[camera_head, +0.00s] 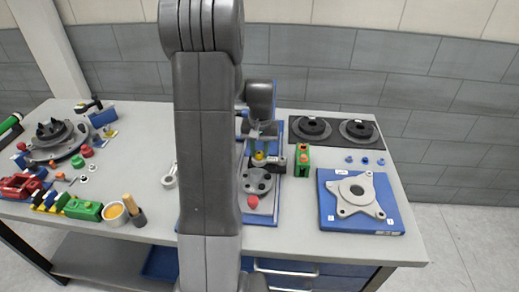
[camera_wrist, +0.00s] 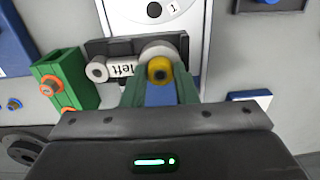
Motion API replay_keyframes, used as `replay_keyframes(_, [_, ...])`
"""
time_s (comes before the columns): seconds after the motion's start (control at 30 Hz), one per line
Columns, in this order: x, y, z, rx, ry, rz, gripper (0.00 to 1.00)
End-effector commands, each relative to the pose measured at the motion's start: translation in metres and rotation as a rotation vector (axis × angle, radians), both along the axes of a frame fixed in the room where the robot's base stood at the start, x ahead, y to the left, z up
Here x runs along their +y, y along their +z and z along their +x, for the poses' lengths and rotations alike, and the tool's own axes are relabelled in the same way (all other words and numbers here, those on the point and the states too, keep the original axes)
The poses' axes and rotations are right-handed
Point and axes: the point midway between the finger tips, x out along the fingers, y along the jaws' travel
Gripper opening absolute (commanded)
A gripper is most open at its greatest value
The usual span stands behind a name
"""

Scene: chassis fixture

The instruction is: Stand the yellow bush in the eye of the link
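The yellow bush (camera_wrist: 159,70) is between my gripper's green fingertips in the wrist view, its round hole facing the camera. The fingers touch it on both sides. In the head view the yellow bush (camera_head: 259,156) shows just under my gripper (camera_head: 260,147).
A green block with orange rings (camera_head: 302,160) stands right of the holder. A grey disc with holes (camera_head: 257,181) and a red knob (camera_head: 253,201) are in front. A blue plate with a pale flange (camera_head: 361,193) lies at the right. My arm hides the table's middle.

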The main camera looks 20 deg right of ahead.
Motion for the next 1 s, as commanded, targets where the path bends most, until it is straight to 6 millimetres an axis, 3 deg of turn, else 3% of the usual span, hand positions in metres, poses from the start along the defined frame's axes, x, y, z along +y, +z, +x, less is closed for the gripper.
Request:
replay_keyframes(0.57, [0.0,0.002,0.0,0.0,0.0,0.0,0.31])
replay_keyframes(1.0, [0.0,0.028,0.0,0.001,0.0,0.0,0.31])
